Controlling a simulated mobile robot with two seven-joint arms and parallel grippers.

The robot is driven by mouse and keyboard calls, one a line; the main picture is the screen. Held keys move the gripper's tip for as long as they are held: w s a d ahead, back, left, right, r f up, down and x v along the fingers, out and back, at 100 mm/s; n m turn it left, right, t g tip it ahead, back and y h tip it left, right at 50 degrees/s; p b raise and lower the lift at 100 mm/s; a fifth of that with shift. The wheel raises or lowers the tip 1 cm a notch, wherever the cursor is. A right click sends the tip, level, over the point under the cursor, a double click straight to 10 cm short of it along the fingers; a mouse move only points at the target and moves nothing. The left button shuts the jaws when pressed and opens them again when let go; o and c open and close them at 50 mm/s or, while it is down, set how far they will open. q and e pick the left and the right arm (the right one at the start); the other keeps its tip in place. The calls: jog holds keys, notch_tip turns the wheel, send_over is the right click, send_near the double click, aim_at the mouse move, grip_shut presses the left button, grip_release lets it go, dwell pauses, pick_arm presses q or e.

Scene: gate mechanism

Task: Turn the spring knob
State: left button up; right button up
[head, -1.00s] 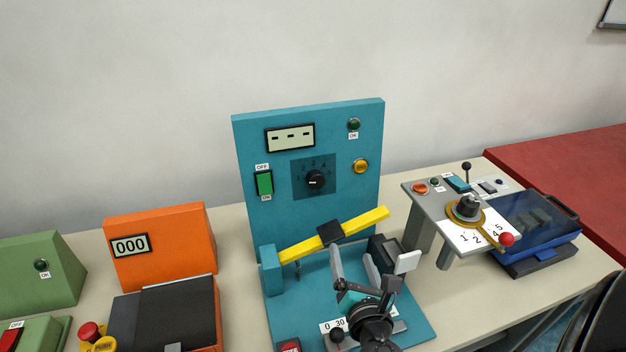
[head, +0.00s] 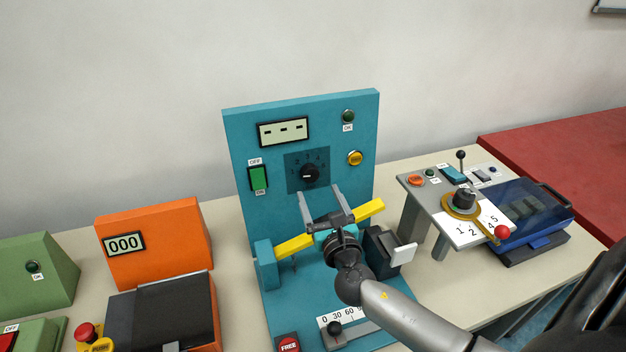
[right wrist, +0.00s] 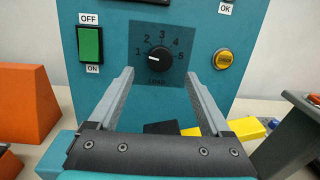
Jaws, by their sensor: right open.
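A round black knob (head: 309,174) marked LOAD sits on the upright teal panel (head: 243,140). Numbers 1 to 5 arc over it, and in the right wrist view the knob's (right wrist: 159,60) white mark points left, towards 1. My right gripper (head: 319,190) is open and empty. It faces the panel just below and in front of the knob. In the right wrist view its two fingers (right wrist: 160,74) reach up on either side of the knob, with a wide gap and no contact visible. My left gripper is not in view.
A yellow bar (head: 296,243) crosses the teal stand behind my right gripper. A green switch (head: 259,178) and a yellow button (head: 354,158) flank the knob. A scale with a black-knobbed slider (head: 335,328) lies below. A grey stand (head: 441,226) is at right, an orange box (head: 160,240) at left.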

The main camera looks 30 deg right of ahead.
aim_at(311, 177)
jog(key=shift+x, duration=3.05)
grip_shut()
